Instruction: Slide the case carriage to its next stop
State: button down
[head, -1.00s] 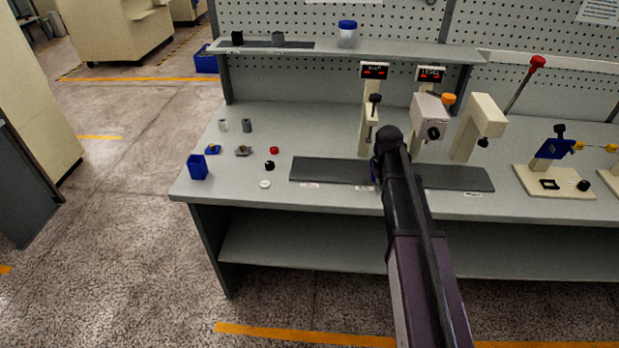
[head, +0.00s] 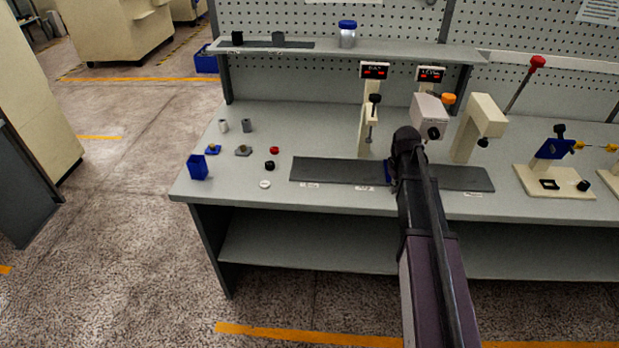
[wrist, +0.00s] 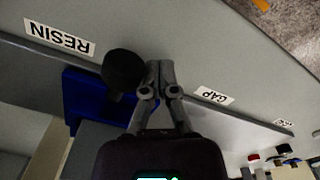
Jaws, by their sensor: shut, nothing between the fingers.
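The case carriage is a blue block (wrist: 88,100) with a round black knob (wrist: 123,69), on the dark grey track (wrist: 225,126). In the wrist view it is by the RESIN label (wrist: 60,38), with the GAP label (wrist: 214,96) on the other side of my gripper (wrist: 160,68). My gripper is shut and empty, its fingertips close beside the knob on the GAP side; I cannot tell whether they touch.
Spindle stations stand behind the track: a cream post with a black knob (head: 374,98), a grey-white head (head: 429,112) and a cream press with a red-knobbed lever (head: 537,62). Small parts and a blue bin (head: 198,167) sit at left. The bench front edge is clear.

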jog(key=shift+d, duration=3)
jog(key=r+p, duration=0.4)
jog(key=a+r+p, duration=0.1)
jog(key=r+p, duration=0.2)
jog(key=shift+a, duration=0.1)
jog(key=s+a+m, duration=0.3)
jog(key=s+a, duration=0.1)
jog(key=s, duration=0.6)
jog(key=s+a+m, duration=0.3)
jog(key=s, duration=0.7)
jog(key=shift+a, duration=0.4)
